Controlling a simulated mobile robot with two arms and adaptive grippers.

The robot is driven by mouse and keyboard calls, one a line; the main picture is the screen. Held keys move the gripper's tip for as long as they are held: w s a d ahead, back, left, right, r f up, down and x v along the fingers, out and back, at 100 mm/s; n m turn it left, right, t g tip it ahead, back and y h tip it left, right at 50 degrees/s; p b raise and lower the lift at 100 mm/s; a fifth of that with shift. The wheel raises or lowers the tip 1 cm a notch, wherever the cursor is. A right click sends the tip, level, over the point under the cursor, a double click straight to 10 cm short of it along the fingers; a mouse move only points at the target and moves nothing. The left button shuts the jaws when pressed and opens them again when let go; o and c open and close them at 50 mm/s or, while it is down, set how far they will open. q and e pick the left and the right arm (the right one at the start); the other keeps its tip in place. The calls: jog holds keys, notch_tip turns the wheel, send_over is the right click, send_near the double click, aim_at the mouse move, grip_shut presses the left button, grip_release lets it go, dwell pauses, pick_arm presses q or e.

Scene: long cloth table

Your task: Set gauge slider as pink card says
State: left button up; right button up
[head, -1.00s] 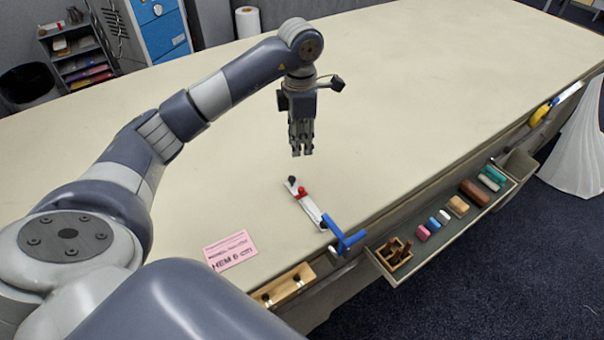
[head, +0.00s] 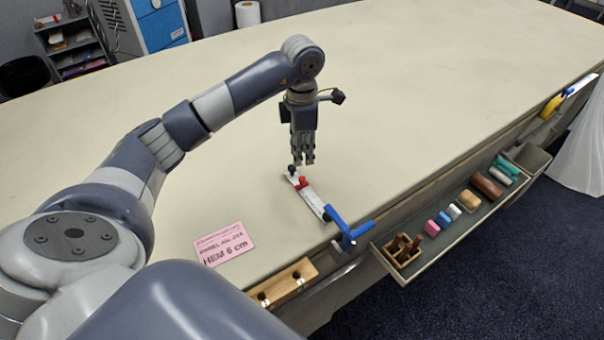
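The pink card (head: 225,245) lies on the table near its front edge and reads "HEM 6 cm". The gauge (head: 315,201) is a white ruler on the table, with a red slider (head: 302,183) near its far end and a black knob (head: 292,170) at that end. A blue clamp (head: 347,231) is at its near end, by the table edge. My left gripper (head: 303,163) points down just above the far end of the gauge. Its fingers look close together; I cannot tell whether they touch anything. My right gripper is not in view.
A tray (head: 413,262) along the table's front edge holds colored blocks and a small wooden box (head: 403,250). A wooden block with knobs (head: 283,284) sits at the edge near the card. The cloth table (head: 430,90) behind is clear.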

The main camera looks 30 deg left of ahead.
aim_at(302, 178)
pick_arm(q)
notch_tip(302, 178, down, 7)
jog(key=shift+f+p, duration=0.2)
jog(key=shift+p, duration=0.75)
jog(key=shift+f, duration=0.65)
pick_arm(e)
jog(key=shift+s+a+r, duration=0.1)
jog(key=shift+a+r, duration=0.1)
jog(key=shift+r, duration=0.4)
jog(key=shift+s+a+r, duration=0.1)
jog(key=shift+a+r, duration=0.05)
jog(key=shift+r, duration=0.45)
pick_arm(q)
grip_shut()
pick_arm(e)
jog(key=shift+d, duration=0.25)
